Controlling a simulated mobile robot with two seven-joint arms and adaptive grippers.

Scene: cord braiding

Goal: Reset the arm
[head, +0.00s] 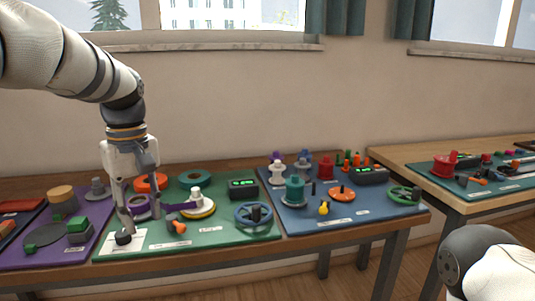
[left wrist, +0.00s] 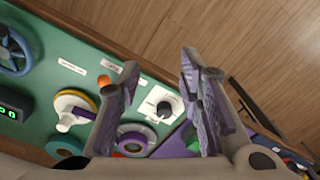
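My left gripper (head: 141,222) hangs pointing down over the left part of the green mat (head: 230,235). Its two fingers are spread apart, and I see nothing held between them. In the left wrist view the open gripper (left wrist: 160,64) frames a black knob (left wrist: 164,108) on a white plate below it. The same black knob (head: 123,238) shows close to one fingertip in the head view; whether they touch I cannot tell. A purple ring (head: 138,207) lies behind the fingers. Part of my right arm shows at the lower right; its gripper is out of view.
A purple strip (head: 178,206) runs near a white and yellow reel (head: 198,207). An orange ring (head: 151,182), a teal ring (head: 194,179) and a blue handwheel (head: 254,214) share the green mat. A purple mat (head: 60,257) and a crowded blue mat (head: 380,212) flank it.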

